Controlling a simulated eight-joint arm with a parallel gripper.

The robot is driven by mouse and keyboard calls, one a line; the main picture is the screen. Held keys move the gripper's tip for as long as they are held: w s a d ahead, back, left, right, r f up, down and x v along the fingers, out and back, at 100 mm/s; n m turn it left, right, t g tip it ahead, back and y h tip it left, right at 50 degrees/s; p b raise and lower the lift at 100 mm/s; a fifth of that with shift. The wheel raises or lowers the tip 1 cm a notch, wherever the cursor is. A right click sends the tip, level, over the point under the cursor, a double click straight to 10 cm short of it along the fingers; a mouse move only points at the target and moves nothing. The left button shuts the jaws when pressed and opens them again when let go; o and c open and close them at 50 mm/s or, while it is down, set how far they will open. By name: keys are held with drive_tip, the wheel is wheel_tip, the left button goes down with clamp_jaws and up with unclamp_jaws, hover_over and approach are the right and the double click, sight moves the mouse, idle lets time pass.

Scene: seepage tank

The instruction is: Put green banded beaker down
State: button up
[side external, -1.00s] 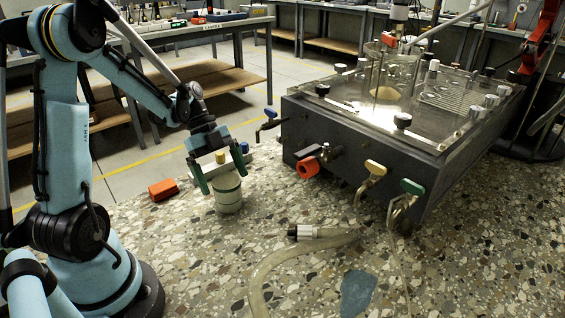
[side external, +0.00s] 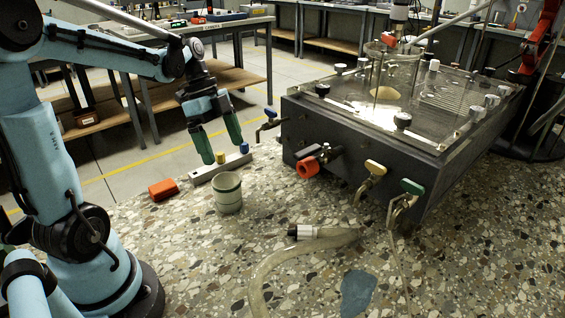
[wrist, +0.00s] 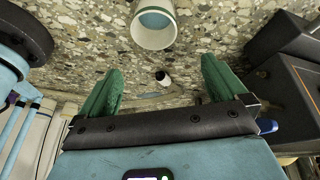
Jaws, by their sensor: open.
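The green banded beaker (side external: 228,194) stands upright on the speckled stone worktop, in front of the grey tank. In the wrist view the beaker (wrist: 154,27) shows at the top, its open mouth facing the camera and bluish inside. My gripper (side external: 224,152) is open and empty, with its green fingers above and behind the beaker, apart from it. In the wrist view my gripper (wrist: 158,90) shows its two fingers spread wide with nothing between them.
A clear hose (side external: 270,266) lies in front. Worktop left of the hose is clear.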

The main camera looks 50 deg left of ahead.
drive_tip(key=s+d+n+t+y, duration=0.1)
drive_tip(key=d+n+t+y, duration=0.3)
drive_tip(key=d+n, duration=0.8)
drive_tip(key=shift+s+d+n+t, duration=0.2)
drive_tip(key=shift+s+n+t, duration=0.3)
drive_tip(key=shift+t, duration=0.7)
